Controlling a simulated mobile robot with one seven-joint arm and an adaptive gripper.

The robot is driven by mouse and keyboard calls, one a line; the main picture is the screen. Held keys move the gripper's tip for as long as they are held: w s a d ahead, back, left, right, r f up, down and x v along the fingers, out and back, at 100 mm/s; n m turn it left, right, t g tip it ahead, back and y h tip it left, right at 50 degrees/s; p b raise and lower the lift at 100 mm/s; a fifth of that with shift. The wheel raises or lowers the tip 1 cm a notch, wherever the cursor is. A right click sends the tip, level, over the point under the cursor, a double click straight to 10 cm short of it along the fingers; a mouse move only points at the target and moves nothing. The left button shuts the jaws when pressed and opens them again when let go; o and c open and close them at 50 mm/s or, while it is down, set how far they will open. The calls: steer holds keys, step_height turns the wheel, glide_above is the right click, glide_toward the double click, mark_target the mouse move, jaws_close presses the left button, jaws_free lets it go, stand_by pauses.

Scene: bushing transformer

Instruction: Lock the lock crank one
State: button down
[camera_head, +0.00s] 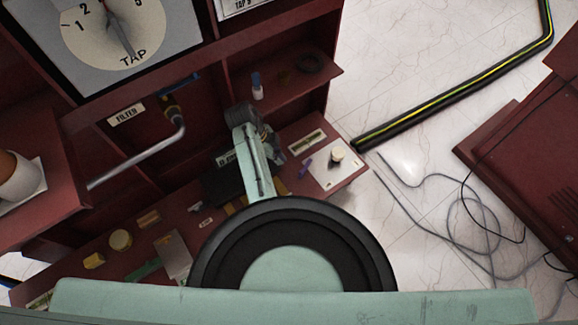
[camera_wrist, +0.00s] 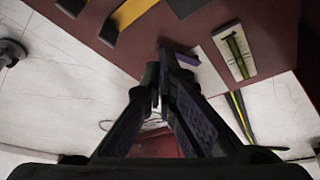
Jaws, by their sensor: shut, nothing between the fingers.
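In the wrist view my gripper (camera_wrist: 158,82) is shut and empty, its dark fingertips together. A small purple piece (camera_wrist: 182,57) shows just beyond the fingertips, by the edge of the dark red shelf. A purple piece (camera_head: 305,168) also lies beside the white plate in the head view. I cannot tell whether it is the lock crank. No label in view names lock crank one. In the head view my pale green arm link (camera_head: 253,165) reaches over the shelf, and I cannot make out my fingers there.
A white plate with a cream knob (camera_head: 337,156) sits at the shelf's right end. A grey pipe handle (camera_head: 140,160) sticks out below the FILTER label (camera_head: 127,114). A TAP dial (camera_head: 110,30) is above. Cables (camera_head: 470,215) lie on the pale floor at right.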

steer(key=shift+s, duration=0.1)
steer(key=x, duration=1)
steer(key=shift+d+r, duration=0.1)
steer(key=shift+s+d+n, duration=0.15)
steer(key=shift+n, duration=0.25)
